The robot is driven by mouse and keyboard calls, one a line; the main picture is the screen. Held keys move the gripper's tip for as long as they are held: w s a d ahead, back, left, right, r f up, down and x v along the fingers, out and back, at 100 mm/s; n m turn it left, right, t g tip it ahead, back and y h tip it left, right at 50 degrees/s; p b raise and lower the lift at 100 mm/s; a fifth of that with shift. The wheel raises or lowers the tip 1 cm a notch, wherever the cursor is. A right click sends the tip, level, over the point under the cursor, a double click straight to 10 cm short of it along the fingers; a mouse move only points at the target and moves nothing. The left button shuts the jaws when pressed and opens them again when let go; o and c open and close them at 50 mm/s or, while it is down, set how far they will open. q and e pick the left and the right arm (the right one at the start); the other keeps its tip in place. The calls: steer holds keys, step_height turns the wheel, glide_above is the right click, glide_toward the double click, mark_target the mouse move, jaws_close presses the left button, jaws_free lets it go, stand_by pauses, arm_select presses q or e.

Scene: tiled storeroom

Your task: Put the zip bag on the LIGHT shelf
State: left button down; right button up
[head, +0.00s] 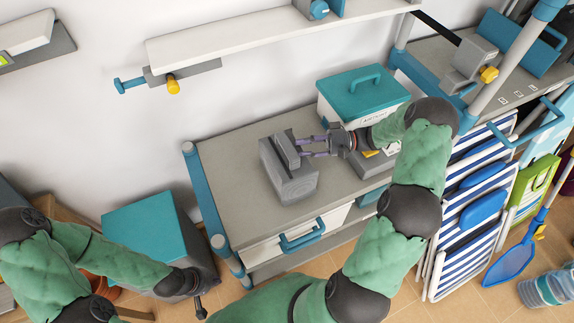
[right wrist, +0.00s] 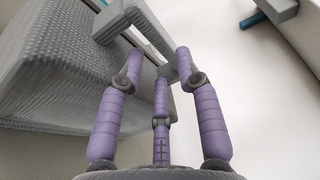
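A grey, ribbed, box-shaped bag (head: 290,180) with a grey handle rests on the grey cabinet top, near its front edge; I take it as the zip bag. My right gripper (head: 304,147) reaches it from the right, with purple fingers at the handle. In the right wrist view the fingers (right wrist: 160,65) are straight and apart around the handle (right wrist: 150,25), beside the bag (right wrist: 55,75); a firm grip is not visible. My left gripper (head: 198,300) is low at the left, its fingers mostly hidden. A pale wall shelf (head: 270,36) runs above; no LIGHT label is readable.
A teal-lidded box (head: 362,92) stands behind my right forearm on the cabinet top (head: 225,150). A yellow-knobbed bracket (head: 173,84) juts below the wall shelf. A teal-topped bin (head: 145,228) stands left. Striped folded chairs (head: 465,215) are at right. The cabinet top's left part is clear.

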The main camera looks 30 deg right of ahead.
mark_target(287, 147)
steer(key=shift+b+x, duration=0.55)
steer(key=shift+x, duration=2.25)
steer(key=shift+s+r, duration=0.1)
steer(key=shift+r, duration=0.05)
steer(key=shift+c, duration=0.3)
jaws_close()
